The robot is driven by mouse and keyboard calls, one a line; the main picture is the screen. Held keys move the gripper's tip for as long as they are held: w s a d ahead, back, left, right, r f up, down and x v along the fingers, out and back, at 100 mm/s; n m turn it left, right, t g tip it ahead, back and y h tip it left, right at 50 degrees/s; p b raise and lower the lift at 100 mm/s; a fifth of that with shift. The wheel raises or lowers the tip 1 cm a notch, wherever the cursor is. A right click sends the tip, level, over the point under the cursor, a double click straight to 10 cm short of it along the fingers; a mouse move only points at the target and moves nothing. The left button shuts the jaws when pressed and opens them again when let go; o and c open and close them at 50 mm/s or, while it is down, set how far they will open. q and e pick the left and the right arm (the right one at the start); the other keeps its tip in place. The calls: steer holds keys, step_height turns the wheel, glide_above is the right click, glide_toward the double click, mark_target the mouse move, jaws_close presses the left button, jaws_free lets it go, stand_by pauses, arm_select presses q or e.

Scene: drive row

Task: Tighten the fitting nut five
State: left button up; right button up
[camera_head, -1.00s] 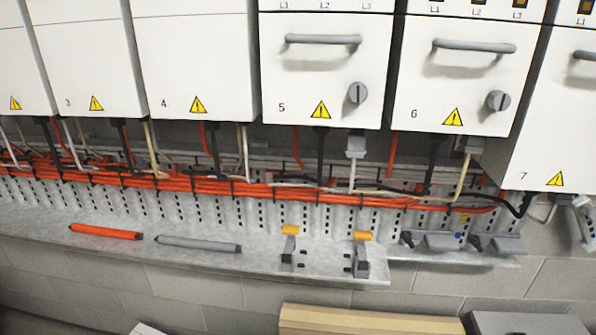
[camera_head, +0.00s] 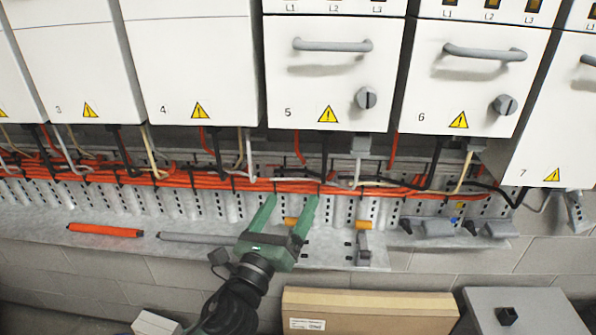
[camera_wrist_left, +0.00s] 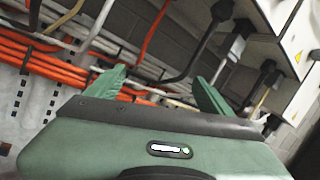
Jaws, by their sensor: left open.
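Cabinet 5 (camera_head: 335,75) is white, with a grey handle, a warning triangle and a round knob. Under its lower edge a grey fitting (camera_head: 360,146) sits around a light cable; I take it to be fitting nut five. A thin dark cable also leaves this cabinet, left of the fitting. My left gripper (camera_head: 289,206) is green, open and empty. It is below and left of the fitting, apart from it, in front of the orange cable run. In the left wrist view its fingers (camera_wrist_left: 155,86) stand apart, with cables behind; which fitting shows there I cannot tell.
Orange cables (camera_head: 150,179) run along a perforated metal tray. On its ledge lie an orange rod (camera_head: 105,230), a grey rod (camera_head: 190,238), and yellow-topped pieces, partly behind my gripper. A cardboard box (camera_head: 370,308) and a grey box (camera_head: 525,312) stand below. Cabinet 6 (camera_head: 475,80) is to the right.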

mark_target(324, 135)
arm_select(q)
steer(key=s+d+r+m+t+h, duration=0.1)
steer(key=s+r+m+h, duration=0.1)
steer(key=r, duration=0.3)
steer(key=s+d+r+m+h, duration=0.1)
steer(key=s+r+m, duration=0.1)
steer(key=r+m, duration=0.15)
steer(key=x, duration=0.3)
steer(key=p+x, duration=0.1)
steer(key=x, duration=0.1)
steer(key=r+p+x, duration=0.1)
steer(key=x, duration=0.2)
steer(key=shift+d+r, duration=0.15)
steer(key=shift+r, duration=0.1)
steer(key=shift+x, duration=0.95)
arm_select(e)
steer(key=shift+w+a+r, duration=0.15)
steer(key=shift+r, duration=0.5)
steer(key=shift+w+a+r, duration=0.1)
steer(key=shift+r, duration=0.55)
arm_select(q)
jaws_close()
arm_select(e)
steer(key=shift+a, duration=0.1)
arm_select(q)
steer(key=shift+n, duration=0.25)
